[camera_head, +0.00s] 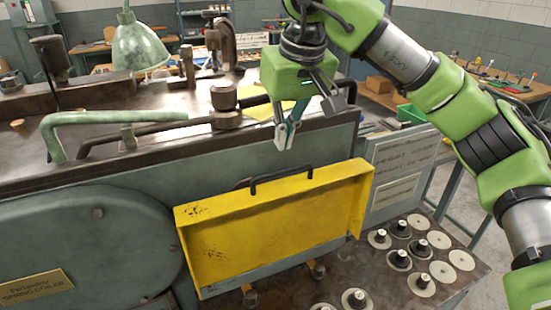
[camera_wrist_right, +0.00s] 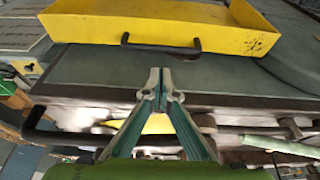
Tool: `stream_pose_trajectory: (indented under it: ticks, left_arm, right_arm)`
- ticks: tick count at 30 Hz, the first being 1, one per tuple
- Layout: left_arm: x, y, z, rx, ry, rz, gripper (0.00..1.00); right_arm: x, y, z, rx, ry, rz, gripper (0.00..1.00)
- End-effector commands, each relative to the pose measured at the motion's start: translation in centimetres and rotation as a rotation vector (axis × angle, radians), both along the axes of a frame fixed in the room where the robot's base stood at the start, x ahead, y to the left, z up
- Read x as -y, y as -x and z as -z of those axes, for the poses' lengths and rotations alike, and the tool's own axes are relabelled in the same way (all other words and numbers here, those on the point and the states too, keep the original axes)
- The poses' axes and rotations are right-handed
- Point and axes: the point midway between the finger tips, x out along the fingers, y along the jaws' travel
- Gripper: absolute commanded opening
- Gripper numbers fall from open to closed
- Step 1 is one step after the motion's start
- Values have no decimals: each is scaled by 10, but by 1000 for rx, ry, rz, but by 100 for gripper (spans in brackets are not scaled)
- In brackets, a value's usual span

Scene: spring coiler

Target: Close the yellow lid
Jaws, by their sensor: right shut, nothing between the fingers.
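The yellow lid (camera_head: 275,228) is a shallow tray-like panel on the front of the grey-green machine, its raised rims facing out. A black handle (camera_head: 281,177) sits at its top edge. In the right wrist view the lid (camera_wrist_right: 95,22) and its handle (camera_wrist_right: 160,46) show at the top. My right gripper (camera_head: 285,140) is above the handle, pointing down, shut and empty. In the right wrist view its fingertips (camera_wrist_right: 160,76) meet, with a gap between them and the handle. My left gripper is not in view.
The machine top carries a green lever (camera_head: 110,119), a dark bar and a yellow area (camera_head: 262,108) behind my right gripper. Several black knobs and pale discs (camera_head: 420,282) lie on a bench at lower right. A green lamp (camera_head: 138,45) stands behind.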

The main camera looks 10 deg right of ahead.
Motion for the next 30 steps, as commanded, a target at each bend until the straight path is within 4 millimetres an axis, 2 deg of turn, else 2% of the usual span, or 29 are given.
stream_pose_trajectory:
  ticks: [8, 11, 15, 18, 23, 30]
  left_arm:
    - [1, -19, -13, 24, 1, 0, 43]
    - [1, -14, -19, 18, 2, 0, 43]
    - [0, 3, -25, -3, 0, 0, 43]
    - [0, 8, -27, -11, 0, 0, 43]
    - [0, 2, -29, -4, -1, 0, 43]
    - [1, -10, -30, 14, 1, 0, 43]
  right_arm:
    - [-2, -10, 34, -7, -1, 0, 0]
    - [-4, -15, 52, -6, -2, -1, 0]
    - [-5, -23, 74, -6, -2, 0, 0]
    - [-6, -26, 85, -5, -2, 0, 0]
    - [-6, -29, 94, -3, -3, 0, 0]
    - [-6, -30, 96, -2, -3, 0, 0]
